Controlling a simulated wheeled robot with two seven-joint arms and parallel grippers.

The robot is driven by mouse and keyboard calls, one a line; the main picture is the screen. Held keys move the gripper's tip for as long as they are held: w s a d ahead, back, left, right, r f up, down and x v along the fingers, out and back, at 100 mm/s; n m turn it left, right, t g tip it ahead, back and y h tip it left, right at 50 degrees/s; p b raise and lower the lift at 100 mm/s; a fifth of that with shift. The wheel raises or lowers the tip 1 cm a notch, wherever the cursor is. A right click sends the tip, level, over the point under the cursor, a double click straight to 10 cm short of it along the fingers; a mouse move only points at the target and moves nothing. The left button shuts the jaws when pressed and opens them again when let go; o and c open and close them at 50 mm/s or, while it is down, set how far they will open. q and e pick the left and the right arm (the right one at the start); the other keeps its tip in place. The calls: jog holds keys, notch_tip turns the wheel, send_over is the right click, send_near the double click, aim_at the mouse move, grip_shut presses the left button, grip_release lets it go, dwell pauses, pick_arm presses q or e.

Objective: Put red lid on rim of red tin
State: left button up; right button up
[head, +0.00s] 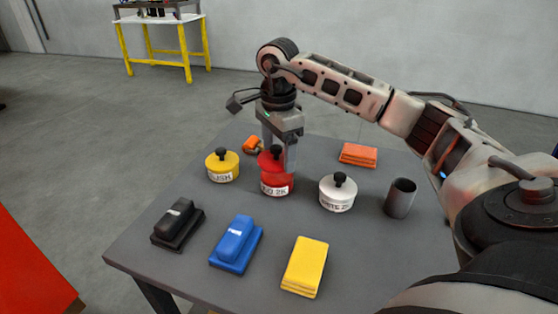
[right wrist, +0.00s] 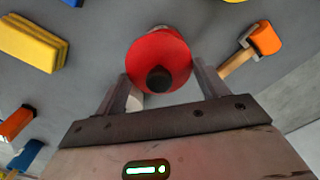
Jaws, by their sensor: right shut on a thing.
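The red tin (head: 277,187), with a white label, stands upright on the grey table. The red lid (head: 269,160) with a black knob is at the top of the tin, under my right gripper (head: 279,158). In the right wrist view the red lid (right wrist: 158,50) lies between the two fingers of the right gripper, its dark knob facing the camera. The right gripper is shut on the red lid and points straight down. The fingers partly hide the lid in the head view, so I cannot tell whether it touches the rim. My left gripper is out of view.
A yellow tin (head: 222,170) stands to the left and a white tin (head: 338,196) to the right. An orange-headed tool (head: 253,145) lies behind.

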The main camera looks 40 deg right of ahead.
aim_at(279, 160)
jog(key=f, duration=0.2)
jog(key=f+p, duration=0.1)
jog(key=shift+w+d+f, duration=0.15)
jog(key=shift+w+d, duration=0.05)
jog(key=shift+d, duration=0.1)
jog(key=shift+f, duration=0.35)
jog(key=shift+f, duration=0.1)
jog(key=o, duration=1)
notch_tip(279, 160, up, 12)
jog(key=shift+r+b, duration=0.15)
jog(key=shift+b, duration=0.2)
